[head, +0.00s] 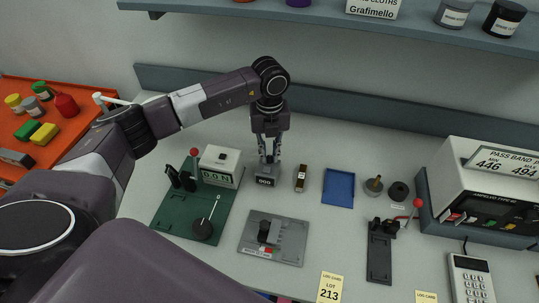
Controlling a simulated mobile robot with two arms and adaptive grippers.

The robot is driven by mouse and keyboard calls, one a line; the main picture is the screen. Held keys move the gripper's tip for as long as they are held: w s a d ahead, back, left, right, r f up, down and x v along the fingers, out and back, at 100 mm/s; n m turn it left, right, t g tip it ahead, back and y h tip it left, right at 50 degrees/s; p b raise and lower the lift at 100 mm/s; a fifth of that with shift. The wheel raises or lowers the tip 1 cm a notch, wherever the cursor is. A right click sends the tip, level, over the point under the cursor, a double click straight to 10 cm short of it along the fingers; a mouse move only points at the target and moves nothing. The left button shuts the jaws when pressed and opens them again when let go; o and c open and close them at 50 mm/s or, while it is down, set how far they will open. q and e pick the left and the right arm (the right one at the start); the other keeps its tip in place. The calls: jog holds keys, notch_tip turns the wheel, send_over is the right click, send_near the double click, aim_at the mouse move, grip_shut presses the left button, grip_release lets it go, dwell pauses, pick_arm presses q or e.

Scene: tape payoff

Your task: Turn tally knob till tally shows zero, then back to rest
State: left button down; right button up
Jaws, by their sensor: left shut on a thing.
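A small dark grey tally box (265,182) stands on the bench, right of the green plate. Its front window shows three white digits, too small to read surely; they look like 000 or 900. My left gripper (268,157) points straight down over the tally box. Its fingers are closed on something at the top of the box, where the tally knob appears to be. The fingers hide most of the knob, so its turn angle cannot be told. My right gripper is out of view.
Close left is a green plate (165,222) with a white box (221,163) and a red-ball lever (194,152). A grey fixture (290,250) lies in front. To the right are a blue tray (338,187), a brass-knobbed part (374,185) and the pass band machine (490,190).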

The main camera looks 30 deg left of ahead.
aim_at(269, 157)
pick_arm(q)
jog(key=c, duration=1.9)
grip_release()
notch_tip(269, 157, up, 12)
